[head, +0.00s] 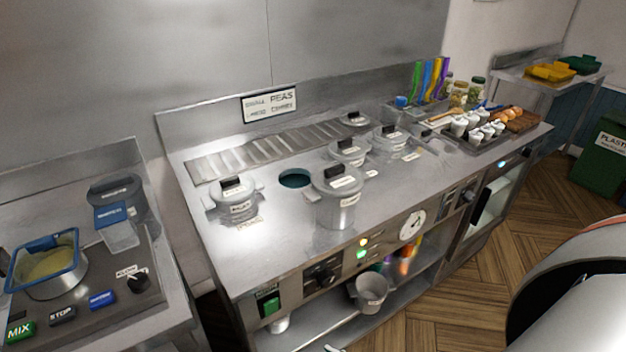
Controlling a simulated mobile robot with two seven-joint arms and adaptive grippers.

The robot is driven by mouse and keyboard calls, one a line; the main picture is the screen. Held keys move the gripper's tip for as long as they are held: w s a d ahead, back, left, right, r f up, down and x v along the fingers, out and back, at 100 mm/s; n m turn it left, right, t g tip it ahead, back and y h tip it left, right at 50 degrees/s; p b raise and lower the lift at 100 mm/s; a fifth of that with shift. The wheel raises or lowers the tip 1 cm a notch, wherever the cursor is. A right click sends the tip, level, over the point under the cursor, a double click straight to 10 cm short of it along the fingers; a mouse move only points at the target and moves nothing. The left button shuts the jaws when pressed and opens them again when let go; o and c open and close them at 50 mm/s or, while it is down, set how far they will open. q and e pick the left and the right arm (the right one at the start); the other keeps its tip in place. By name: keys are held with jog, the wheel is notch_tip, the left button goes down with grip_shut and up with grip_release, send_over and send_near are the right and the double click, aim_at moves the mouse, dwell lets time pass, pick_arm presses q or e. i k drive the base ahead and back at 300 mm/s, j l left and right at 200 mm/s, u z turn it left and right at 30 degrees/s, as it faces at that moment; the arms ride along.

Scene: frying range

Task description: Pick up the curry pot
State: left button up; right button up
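Several lidded steel pots with black lid handles and white labels stand on the steel range. One pot (240,210) is at the left. A taller pot (337,214) stands at the front middle, close to the front edge. Other pots stand behind it, one in the middle (349,156) and one further right (390,143). The labels are too small to read, so I cannot tell which is the curry pot. No pot is held, and neither gripper can be made out in the head view.
An open round well (295,178) lies between the left and front pots. A sign (269,103) stands on the backsplash. Cups (460,126) and jars crowd the right end. A bucket (371,292) sits on the lower shelf. A mixing station (140,283) stands at left. The range's front left top is clear.

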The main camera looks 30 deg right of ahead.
aim_at(333, 213)
jog(key=k+l, duration=0.1)
jog(key=l, duration=0.75)
jog(key=k+l, duration=0.15)
jog(key=l, duration=0.25)
jog(key=l+u, duration=0.1)
jog(key=l, duration=0.35)
jog(key=k, duration=0.05)
